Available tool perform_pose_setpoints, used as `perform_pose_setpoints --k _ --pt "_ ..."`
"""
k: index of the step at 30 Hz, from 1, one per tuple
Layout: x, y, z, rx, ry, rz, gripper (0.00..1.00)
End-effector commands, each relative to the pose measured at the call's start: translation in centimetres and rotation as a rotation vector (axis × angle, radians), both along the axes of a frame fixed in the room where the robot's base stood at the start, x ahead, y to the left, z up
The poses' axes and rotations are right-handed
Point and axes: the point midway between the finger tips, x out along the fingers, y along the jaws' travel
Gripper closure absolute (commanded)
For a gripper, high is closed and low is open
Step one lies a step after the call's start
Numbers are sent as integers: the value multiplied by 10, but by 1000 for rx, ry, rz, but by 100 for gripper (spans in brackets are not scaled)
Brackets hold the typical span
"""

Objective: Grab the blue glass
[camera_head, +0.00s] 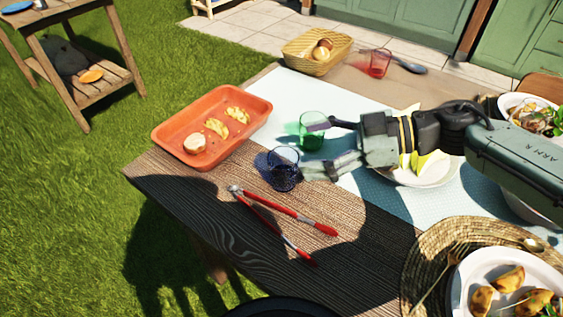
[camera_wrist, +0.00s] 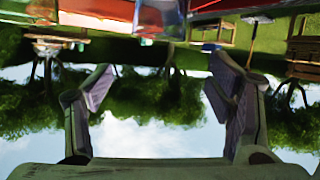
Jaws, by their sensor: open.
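The blue glass (camera_head: 283,172) stands upright on the dark wooden table (camera_head: 165,180), near the table's left edge. My gripper (camera_head: 312,150) is open, with its fingers pointing left toward the glass. The lower finger is close to the right side of the glass; I cannot tell if they touch. The upper finger overlaps a green glass (camera_head: 312,142) in the picture. In the wrist view, which looks upside down, my gripper (camera_wrist: 160,88) shows two spread fingers with nothing clear between them. I cannot make out the blue glass there with certainty.
Red-handled tongs (camera_head: 270,209) lie in front of the blue glass. An orange tray (camera_head: 180,140) with food is behind-left. A white plate (camera_head: 440,174) lies under my arm. A red glass (camera_head: 379,64) and a basket (camera_head: 300,57) stand farther back. A woven mat (camera_head: 420,255) is at front right.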

Motion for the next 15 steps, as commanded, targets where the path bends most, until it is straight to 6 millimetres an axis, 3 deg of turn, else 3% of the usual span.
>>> perform_pose_setpoints --k 1,5,15 --pt "-6 -16 -3 4 42 -49 25" --pt "-14 -32 -8 14 102 -105 25" --pt "-4 9 -25 17 108 -112 25"
